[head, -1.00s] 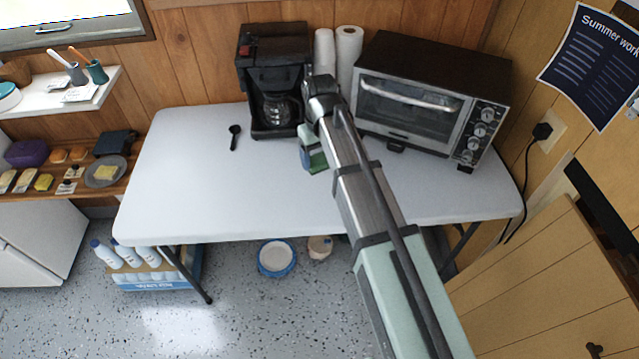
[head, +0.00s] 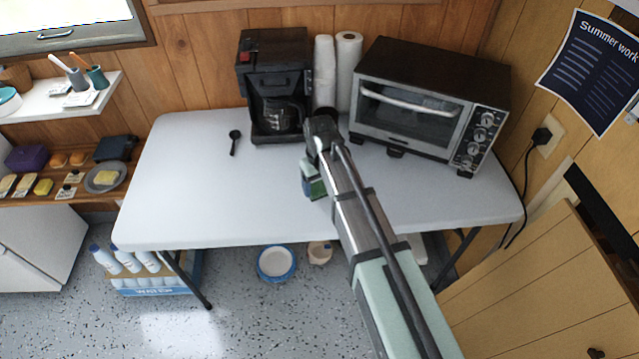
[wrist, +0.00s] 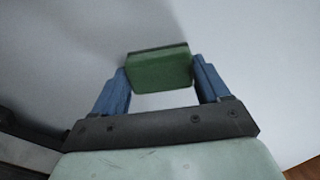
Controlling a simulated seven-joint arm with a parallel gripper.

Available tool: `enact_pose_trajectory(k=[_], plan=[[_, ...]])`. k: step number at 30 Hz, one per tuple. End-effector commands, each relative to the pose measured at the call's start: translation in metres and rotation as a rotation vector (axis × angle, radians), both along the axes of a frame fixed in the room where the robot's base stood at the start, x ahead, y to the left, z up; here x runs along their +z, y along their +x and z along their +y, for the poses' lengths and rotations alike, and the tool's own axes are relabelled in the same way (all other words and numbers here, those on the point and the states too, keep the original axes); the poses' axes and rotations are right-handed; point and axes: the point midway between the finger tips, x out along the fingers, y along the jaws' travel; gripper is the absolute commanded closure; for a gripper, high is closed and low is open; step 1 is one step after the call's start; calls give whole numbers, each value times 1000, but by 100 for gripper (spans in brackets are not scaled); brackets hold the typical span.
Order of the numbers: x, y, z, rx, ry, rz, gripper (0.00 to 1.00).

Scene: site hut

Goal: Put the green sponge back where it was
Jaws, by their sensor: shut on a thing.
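The green sponge (wrist: 160,71) is a small block with a darker edge, held between the two blue fingers of my gripper (wrist: 161,80) in the wrist view. In the head view my gripper (head: 312,180) is over the middle of the white table (head: 190,190), in front of the coffee maker, and the sponge (head: 318,188) shows only partly. The gripper is shut on the sponge. The white tabletop fills the background of the wrist view; I cannot tell whether the sponge touches it.
A black coffee maker (head: 275,75), paper towel rolls (head: 347,65) and a toaster oven (head: 425,100) stand along the table's back. A black spoon (head: 234,142) lies left of the coffee maker. The table's left and front middle are clear. A shelf (head: 100,188) with small items is at left.

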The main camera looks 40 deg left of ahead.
Motion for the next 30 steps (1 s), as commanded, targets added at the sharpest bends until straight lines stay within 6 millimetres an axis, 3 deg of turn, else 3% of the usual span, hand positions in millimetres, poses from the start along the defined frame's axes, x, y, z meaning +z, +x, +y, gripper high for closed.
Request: enact_pose_trajectory(k=[7,8,15,24,30], plan=[[-3,0,0,0,0,0,58],[-3,0,0,0,0,0,24],[-2,0,0,0,0,0,1],[0,0,0,0,0,0,0],[18,0,0,0,2,-1,0]])
